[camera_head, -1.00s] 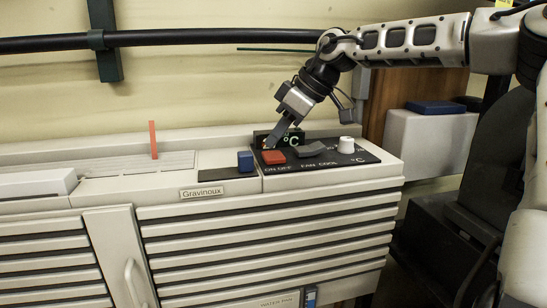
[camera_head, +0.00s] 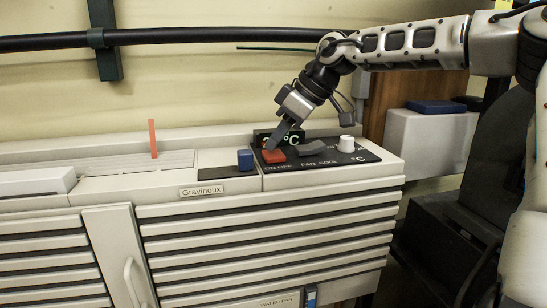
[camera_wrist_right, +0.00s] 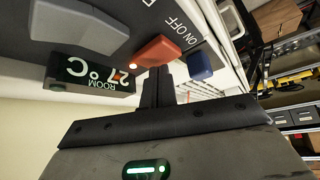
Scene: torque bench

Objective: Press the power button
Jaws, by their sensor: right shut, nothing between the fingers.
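The red power button (camera_head: 273,156) sits on the black control panel, above the label ON OFF. It also shows in the wrist view (camera_wrist_right: 157,50), with a small lit dot at its corner. My right gripper (camera_head: 270,146) is shut and empty, pointing down at the button's back left edge in the head view. In the wrist view its closed fingertips (camera_wrist_right: 158,78) are right beside the red button. I cannot tell whether they touch it. My left gripper is not in view.
A blue button (camera_head: 245,161) is left of the red one. A grey rocker (camera_head: 312,148) and a white knob (camera_head: 346,144) are to the right. The lit display (camera_wrist_right: 97,72) reads ROOM 27 °C. A red upright strip (camera_head: 153,138) stands farther left.

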